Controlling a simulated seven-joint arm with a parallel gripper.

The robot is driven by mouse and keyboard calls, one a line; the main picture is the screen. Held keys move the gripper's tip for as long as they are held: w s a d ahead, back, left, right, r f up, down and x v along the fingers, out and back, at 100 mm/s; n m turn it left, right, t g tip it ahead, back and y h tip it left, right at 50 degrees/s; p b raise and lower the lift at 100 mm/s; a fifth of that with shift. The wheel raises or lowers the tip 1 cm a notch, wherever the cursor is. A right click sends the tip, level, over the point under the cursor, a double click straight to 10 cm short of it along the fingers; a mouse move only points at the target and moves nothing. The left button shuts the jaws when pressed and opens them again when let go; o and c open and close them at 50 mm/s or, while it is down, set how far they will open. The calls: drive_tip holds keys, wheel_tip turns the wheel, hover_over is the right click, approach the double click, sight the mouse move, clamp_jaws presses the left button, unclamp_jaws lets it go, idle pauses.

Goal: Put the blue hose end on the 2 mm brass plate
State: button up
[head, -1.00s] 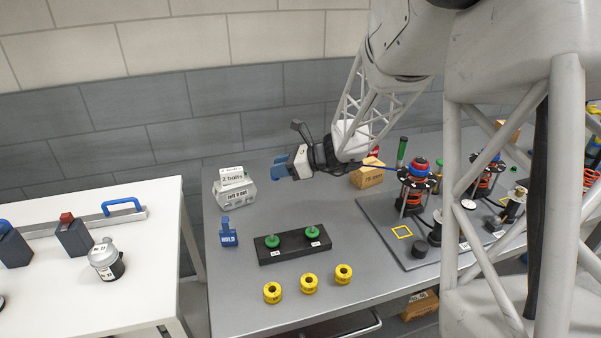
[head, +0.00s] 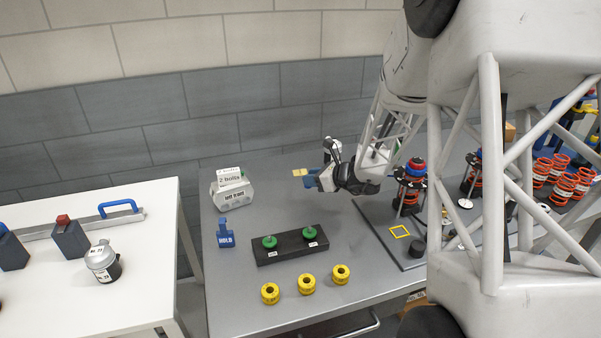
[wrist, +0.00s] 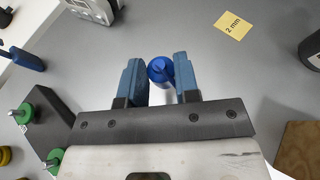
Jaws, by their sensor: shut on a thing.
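The blue hose end (wrist: 160,70) is between the two blue fingers of my gripper (wrist: 161,80) in the wrist view, and the gripper is shut on it. A pale piece shows just below it between the fingers. The yellowish brass plate (wrist: 233,26), marked 2 mm, lies flat on the grey table, up and right of the fingers and apart from them. In the head view the plate (head: 304,172) shows just beyond my gripper (head: 311,182). The hose end cannot be made out in the head view.
The chassis plate (head: 378,227) with spring units lies right. Table between bin and plate is clear.

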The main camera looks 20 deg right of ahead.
drive_tip(key=shift+w, duration=0.1)
drive_tip(key=w, duration=0.5)
drive_tip(key=w+d+f, duration=0.1)
drive_tip(key=w, duration=0.4)
drive_tip(key=w+d, duration=0.1)
drive_tip(key=w, duration=0.4)
drive_tip(key=shift+w+d+f, duration=0.15)
drive_tip(key=shift+w+f, duration=0.1)
drive_tip(key=shift+w, duration=0.05)
drive_tip(key=shift+f, duration=0.1)
drive_tip(key=shift+f, duration=1.65)
drive_tip(key=shift+f, duration=0.1)
drive_tip(key=o, duration=0.9)
drive_tip(key=shift+o, duration=0.2)
